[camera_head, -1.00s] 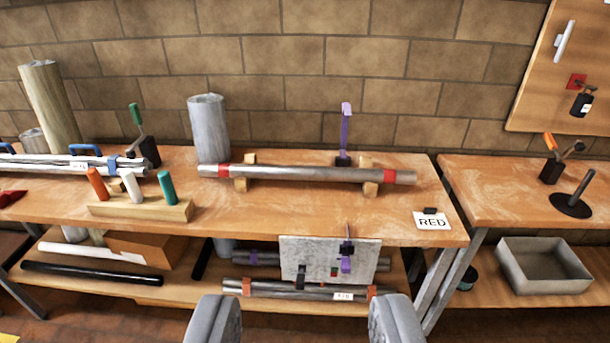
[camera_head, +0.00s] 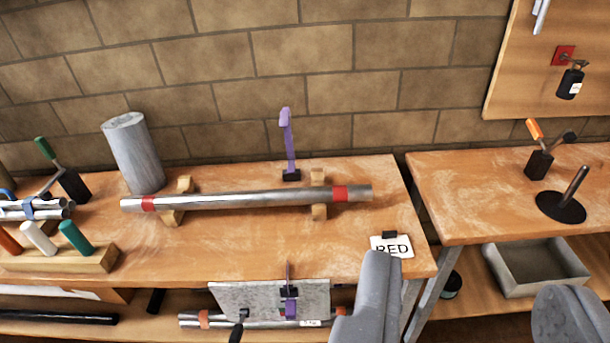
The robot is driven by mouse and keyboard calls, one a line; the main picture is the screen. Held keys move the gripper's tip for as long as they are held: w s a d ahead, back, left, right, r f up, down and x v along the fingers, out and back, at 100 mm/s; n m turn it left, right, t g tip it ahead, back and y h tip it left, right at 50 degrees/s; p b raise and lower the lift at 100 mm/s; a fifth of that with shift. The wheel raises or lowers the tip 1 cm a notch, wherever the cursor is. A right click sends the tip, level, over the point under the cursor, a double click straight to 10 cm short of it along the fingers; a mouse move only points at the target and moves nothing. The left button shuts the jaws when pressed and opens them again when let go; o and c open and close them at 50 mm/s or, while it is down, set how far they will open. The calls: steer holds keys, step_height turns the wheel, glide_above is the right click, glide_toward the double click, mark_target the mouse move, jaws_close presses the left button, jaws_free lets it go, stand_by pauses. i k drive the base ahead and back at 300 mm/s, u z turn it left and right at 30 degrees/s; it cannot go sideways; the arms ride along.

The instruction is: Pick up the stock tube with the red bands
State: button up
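The stock tube with the red bands (camera_head: 245,199) is a long silver tube with a red band near each end. It lies level across two wooden cradles (camera_head: 318,196) on the wooden bench. My gripper (camera_head: 460,290) is at the lower right, its two grey fingers wide apart with nothing between them. It is in front of the bench's right end, below and to the right of the tube, and does not touch it. The left finger overlaps the bench's front edge near the white RED card (camera_head: 391,246).
A purple clamp (camera_head: 288,150) stands behind the tube, and a grey cylinder (camera_head: 133,152) stands behind its left end. A handle block (camera_head: 58,259) is at left. Other orange-banded tubes (camera_head: 200,320) lie on the lower shelf behind a grey plate (camera_head: 262,300). A second bench (camera_head: 480,200) is at right.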

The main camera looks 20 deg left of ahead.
mark_target(334, 193)
steer(key=i, duration=1.25)
steer(key=u, duration=0.85)
steer(key=i, duration=0.35)
steer(key=u, duration=0.25)
steer(key=k, duration=0.95)
steer(key=u, duration=0.15)
steer(key=i, duration=0.95)
steer(key=z, duration=0.05)
